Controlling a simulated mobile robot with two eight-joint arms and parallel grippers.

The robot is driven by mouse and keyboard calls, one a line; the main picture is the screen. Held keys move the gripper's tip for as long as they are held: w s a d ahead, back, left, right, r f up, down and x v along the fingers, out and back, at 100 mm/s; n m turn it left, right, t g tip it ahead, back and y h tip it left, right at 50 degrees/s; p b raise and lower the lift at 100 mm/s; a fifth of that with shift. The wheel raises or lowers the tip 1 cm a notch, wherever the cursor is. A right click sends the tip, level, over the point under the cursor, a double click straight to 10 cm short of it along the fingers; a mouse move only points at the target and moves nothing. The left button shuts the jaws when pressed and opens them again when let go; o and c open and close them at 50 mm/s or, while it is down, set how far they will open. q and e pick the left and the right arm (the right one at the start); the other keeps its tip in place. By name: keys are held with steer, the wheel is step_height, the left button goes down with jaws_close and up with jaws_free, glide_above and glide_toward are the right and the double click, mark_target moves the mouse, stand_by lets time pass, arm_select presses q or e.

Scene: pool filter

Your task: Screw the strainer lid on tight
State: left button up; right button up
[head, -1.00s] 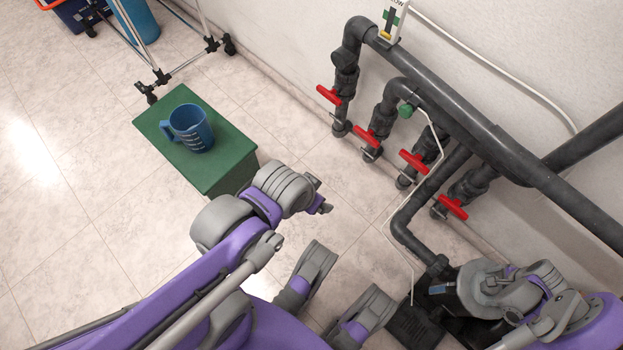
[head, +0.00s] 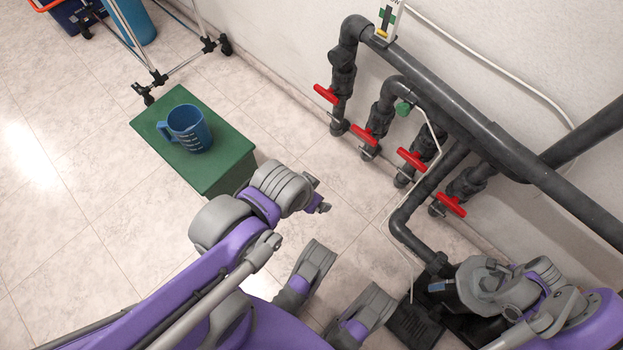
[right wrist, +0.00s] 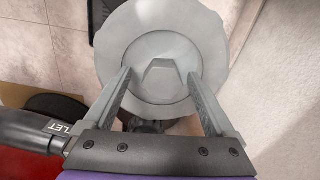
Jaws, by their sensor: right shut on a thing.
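The strainer lid, a round pale grey disc with a wavy rim (right wrist: 210,40), fills the middle of the right wrist view. It also shows in the head view (head: 472,283) on top of the dark pump (head: 415,325) at the lower right. My right gripper (right wrist: 158,80) is over the lid, with a finger on each side of its raised central knob (right wrist: 160,74), and is shut on it. The lid's seat is hidden beneath it. My left gripper (head: 318,200) is held over the floor near the green box, with nothing seen in it; its opening is unclear.
Dark pipes (head: 480,125) with several red valve handles (head: 411,159) run along the wall behind the pump. A green box (head: 225,150) bears a blue measuring jug (head: 188,130). A pipe marked "LET" (right wrist: 40,122) lies beside the lid.

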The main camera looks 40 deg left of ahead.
mark_target(491, 284)
steer(key=m, duration=0.2)
steer(key=shift+a+f+m, duration=0.3)
steer(key=shift+m, duration=0.1)
steer(key=shift+c, duration=0.2)
steer(key=o, duration=1.5)
steer(key=shift+w+m, duration=0.1)
steer(key=shift+m, duration=0.3)
steer(key=shift+w+d+r+p, duration=0.1)
steer(key=shift+d+r+p, duration=0.05)
steer(key=shift+r+p, duration=0.35)
steer(key=shift+d+r+p, duration=0.1)
steer(key=shift+r+p, duration=0.7)
steer(key=shift+r, duration=0.75)
steer(key=n, duration=0.3)
steer(key=shift+d+f+b, duration=0.1)
steer(key=shift+b, duration=0.2)
steer(key=n, duration=0.6)
steer(key=shift+n, duration=0.4)
